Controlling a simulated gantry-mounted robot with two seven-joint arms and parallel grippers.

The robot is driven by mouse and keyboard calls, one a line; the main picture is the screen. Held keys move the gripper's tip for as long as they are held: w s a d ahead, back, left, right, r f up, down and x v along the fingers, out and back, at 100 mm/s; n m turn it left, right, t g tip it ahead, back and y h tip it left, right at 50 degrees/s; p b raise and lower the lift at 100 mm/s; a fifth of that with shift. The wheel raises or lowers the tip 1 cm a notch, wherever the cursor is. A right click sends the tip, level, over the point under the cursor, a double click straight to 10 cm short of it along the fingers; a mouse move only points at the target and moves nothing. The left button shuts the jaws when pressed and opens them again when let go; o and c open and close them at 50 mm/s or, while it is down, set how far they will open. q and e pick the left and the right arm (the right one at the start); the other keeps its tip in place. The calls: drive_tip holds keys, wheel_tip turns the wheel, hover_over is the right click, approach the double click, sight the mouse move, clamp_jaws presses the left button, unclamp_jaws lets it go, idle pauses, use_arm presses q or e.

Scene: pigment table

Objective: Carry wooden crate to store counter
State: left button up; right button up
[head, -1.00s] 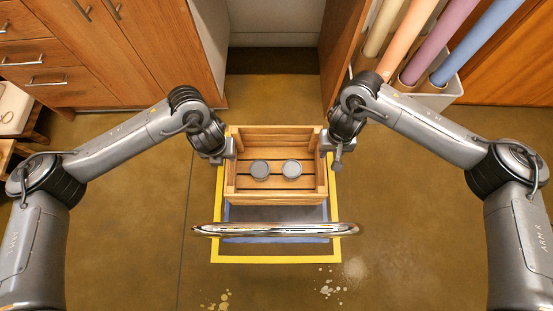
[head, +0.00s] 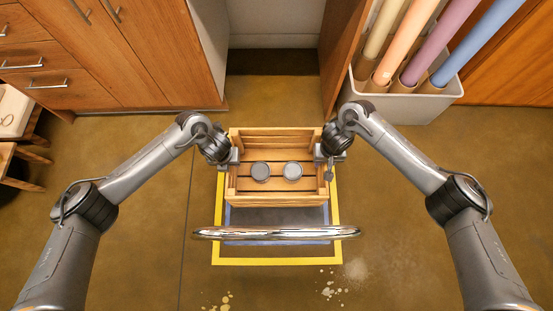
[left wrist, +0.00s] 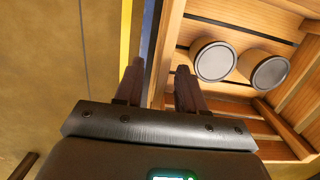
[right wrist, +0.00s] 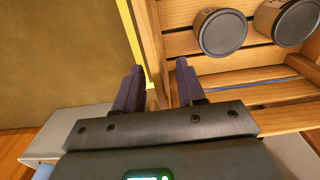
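The slatted wooden crate (head: 277,201) is upright at the centre of the head view, over the back of a yellow-bordered floor marking (head: 216,225). Two grey-lidded cans (head: 260,172) (head: 293,171) stand side by side in it. My left gripper (left wrist: 158,75) is at the crate's left wall; its fingers are apart, one on each side of the wall, with gaps showing. My right gripper (right wrist: 157,78) straddles the right wall the same way, fingers apart. The fingertips are hidden in the head view. I cannot make out a store counter.
A chrome bar (head: 277,233) crosses in front of the crate. Wooden cabinets (head: 140,60) stand at the back left. A pale bin (head: 440,98) with several coloured rolls stands at the back right. Open floor lies on both sides.

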use_arm(q)
drive_tip(key=shift+f, duration=0.6)
use_arm(e)
drive_tip(key=shift+s+f, duration=0.1)
drive_tip(key=shift+f, duration=0.5)
use_arm(q)
drive_tip(key=shift+w+f, duration=0.15)
use_arm(e)
drive_tip(key=shift+f, duration=0.15)
drive_tip(key=shift+w, duration=0.2)
use_arm(q)
drive_tip(key=shift+c, duration=0.3)
use_arm(e)
drive_tip(key=shift+c, duration=0.3)
use_arm(q)
clamp_jaws()
use_arm(e)
drive_tip(key=shift+s, duration=0.1)
clamp_jaws()
use_arm(q)
drive_tip(key=shift+r, duration=0.2)
use_arm(e)
drive_tip(key=shift+r, duration=0.2)
